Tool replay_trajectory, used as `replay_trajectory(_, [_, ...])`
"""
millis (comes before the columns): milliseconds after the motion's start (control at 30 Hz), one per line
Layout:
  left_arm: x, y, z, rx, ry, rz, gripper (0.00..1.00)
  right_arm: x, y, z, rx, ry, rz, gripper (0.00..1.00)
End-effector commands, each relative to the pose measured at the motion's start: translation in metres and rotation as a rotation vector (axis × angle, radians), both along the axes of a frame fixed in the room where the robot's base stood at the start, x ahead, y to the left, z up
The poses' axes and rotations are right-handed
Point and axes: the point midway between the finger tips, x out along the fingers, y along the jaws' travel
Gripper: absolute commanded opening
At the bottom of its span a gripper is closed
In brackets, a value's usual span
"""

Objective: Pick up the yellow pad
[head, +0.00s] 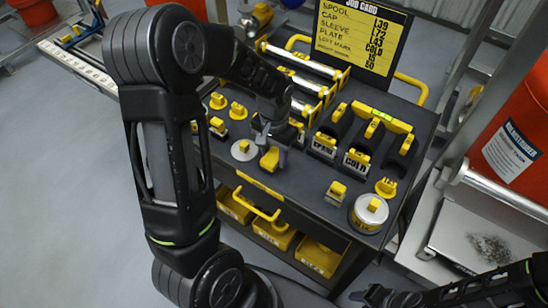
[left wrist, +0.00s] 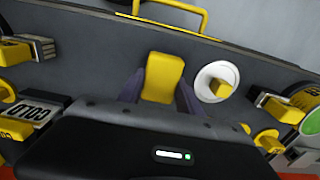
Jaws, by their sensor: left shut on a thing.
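The yellow pad (head: 269,160) is a small yellow block over the near-left part of the dark cart top. My left gripper (head: 270,146) reaches down to it from above and is shut on it. In the left wrist view the pad (left wrist: 163,76) sits between the two dark purple-grey fingers of my left gripper (left wrist: 160,92), one finger on each side. I cannot tell whether the pad touches the cart top. My right gripper (head: 382,296) shows small and dark at the bottom edge, and its fingers are unclear.
A white disc with a yellow knob (head: 243,150) stands just left of the pad. Labelled holders (head: 322,148), yellow-ended rods (head: 303,70) and a round silver canister (head: 369,214) share the cart top. A yellow handle (head: 256,205) and bins (head: 318,256) are at the front.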

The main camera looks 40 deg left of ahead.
Motion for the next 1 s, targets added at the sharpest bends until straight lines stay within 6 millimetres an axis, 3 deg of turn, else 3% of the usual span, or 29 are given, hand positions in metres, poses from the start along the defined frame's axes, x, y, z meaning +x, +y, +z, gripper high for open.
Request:
replay_trajectory(433, [0.001,0.000,0.079,0.000,-0.005,0.000,0.02,0.001,0.001,-0.008,0.003,-0.003,0.001,0.36])
replay_trajectory(600, [0.000,0.000,0.087,-0.001,-0.001,0.000,0.02,0.001,0.001,-0.008,0.002,-0.004,0.001,0.36])
replay_trajectory(1000, [0.000,0.000,0.087,0.000,-0.001,0.000,0.02,0.001,0.001,-0.008,0.002,-0.004,0.001,0.36])
